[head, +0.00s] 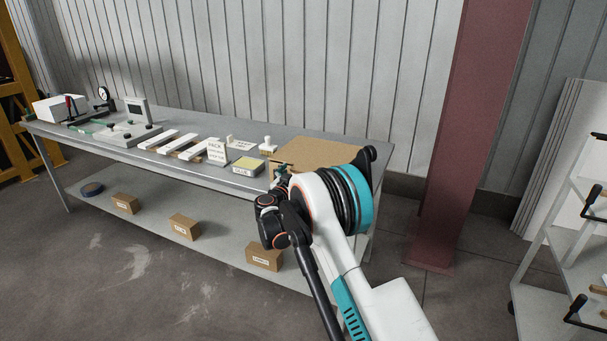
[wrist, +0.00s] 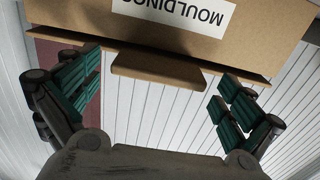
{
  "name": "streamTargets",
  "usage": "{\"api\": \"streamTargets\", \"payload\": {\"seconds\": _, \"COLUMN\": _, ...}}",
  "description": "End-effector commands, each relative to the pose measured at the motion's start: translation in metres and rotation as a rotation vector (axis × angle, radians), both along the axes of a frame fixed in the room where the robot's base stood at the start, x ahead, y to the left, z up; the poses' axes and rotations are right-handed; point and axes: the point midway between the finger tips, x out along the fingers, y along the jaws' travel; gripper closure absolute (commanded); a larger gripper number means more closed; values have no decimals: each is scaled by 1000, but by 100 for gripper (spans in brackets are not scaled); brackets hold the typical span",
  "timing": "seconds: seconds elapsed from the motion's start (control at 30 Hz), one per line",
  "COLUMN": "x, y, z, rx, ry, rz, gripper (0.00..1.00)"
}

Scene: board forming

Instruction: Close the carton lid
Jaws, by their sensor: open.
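The brown cardboard carton (head: 320,152) is at the right end of the bench, partly hidden behind my arm. In the wrist view the carton (wrist: 65,18) fills the top, with an upside-down white label reading MOULDINGS (wrist: 175,12). A thin cardboard edge runs below the label, and a short brown flap (wrist: 158,69) sticks out past it. How far the lid is open I cannot tell. My gripper (wrist: 158,78) is open, its two green-padded fingers wide apart on either side of the flap, with nothing held. In the head view my gripper (head: 281,172) is beside the carton's near left side.
The grey bench (head: 210,182) also holds white strips (head: 180,145), a small sign (head: 217,151), a yellow-topped block (head: 248,166) and a white stamp-like piece (head: 267,146) left of the carton. Small boxes sit on the lower shelf. A red column (head: 465,130) stands to the right.

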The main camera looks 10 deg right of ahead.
Motion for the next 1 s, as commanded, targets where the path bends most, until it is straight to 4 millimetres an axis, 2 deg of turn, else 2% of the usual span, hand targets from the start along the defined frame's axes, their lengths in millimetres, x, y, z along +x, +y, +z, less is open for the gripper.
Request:
{"api": "streamTargets", "payload": {"seconds": 0.2, "x": 17, "y": -12, "z": -1, "rx": 0, "ry": 0, "rz": 0, "gripper": 0}}
{"api": "streamTargets", "payload": {"seconds": 0.53, "x": 20, "y": -14, "z": 0, "rx": 0, "ry": 0, "rz": 1, "gripper": 0}}
{"api": "streamTargets", "payload": {"seconds": 0.57, "x": 20, "y": -14, "z": 0, "rx": 0, "ry": 0, "rz": 1, "gripper": 2}}
{"api": "streamTargets", "payload": {"seconds": 0.8, "x": 19, "y": -14, "z": 0, "rx": 0, "ry": 0, "rz": 1, "gripper": 57}}
{"api": "streamTargets", "payload": {"seconds": 0.83, "x": 19, "y": -14, "z": 0, "rx": 0, "ry": 0, "rz": 1, "gripper": 60}}
{"api": "streamTargets", "payload": {"seconds": 1.0, "x": 19, "y": -14, "z": -9, "rx": 0, "ry": 0, "rz": 1, "gripper": 60}}
